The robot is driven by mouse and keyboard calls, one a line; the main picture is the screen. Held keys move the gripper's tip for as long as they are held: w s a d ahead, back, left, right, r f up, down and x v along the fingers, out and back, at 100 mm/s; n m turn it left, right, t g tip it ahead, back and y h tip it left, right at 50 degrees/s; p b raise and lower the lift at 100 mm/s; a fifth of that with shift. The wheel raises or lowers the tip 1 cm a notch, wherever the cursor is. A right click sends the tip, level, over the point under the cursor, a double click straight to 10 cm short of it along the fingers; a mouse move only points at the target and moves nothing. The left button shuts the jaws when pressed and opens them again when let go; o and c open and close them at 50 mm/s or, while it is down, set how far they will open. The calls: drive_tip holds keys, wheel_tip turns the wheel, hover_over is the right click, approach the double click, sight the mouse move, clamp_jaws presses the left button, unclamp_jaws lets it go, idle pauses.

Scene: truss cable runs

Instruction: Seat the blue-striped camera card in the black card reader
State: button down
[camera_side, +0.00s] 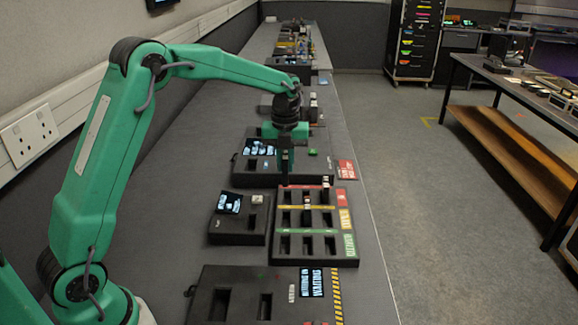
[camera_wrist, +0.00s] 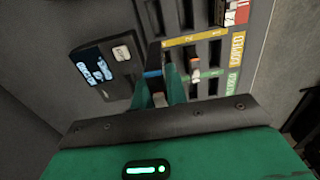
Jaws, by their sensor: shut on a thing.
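My gripper (camera_wrist: 157,88) is shut on a dark card with a blue stripe (camera_wrist: 153,74), seen upright between the fingers in the wrist view. In the side view, my gripper (camera_side: 286,172) is above the back-left part of a slotted tray; the card is too small to make out there. A small black box with a lit screen and a slot (camera_side: 232,238), probably the card reader, sits just left of the tray. The same box (camera_wrist: 122,86) is left of the held card in the wrist view. I cannot tell whether the card touches anything below.
The black tray (camera_side: 346,262) has several slots and yellow, red and green labels. An orange-marked card (camera_wrist: 195,68) stands in one slot. Another black box with a screen (camera_side: 240,177) is behind, and a striped-edge box (camera_side: 250,276) is in front.

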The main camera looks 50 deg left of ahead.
drive_tip(key=s, duration=1.2)
drive_tip(key=shift+a+f, duration=0.15)
drive_tip(key=shift+a, duration=0.05)
drive_tip(key=shift+f, duration=0.1)
drive_tip(key=shift+f, duration=3)
drive_tip(key=shift+f, duration=1.7)
idle(1.8)
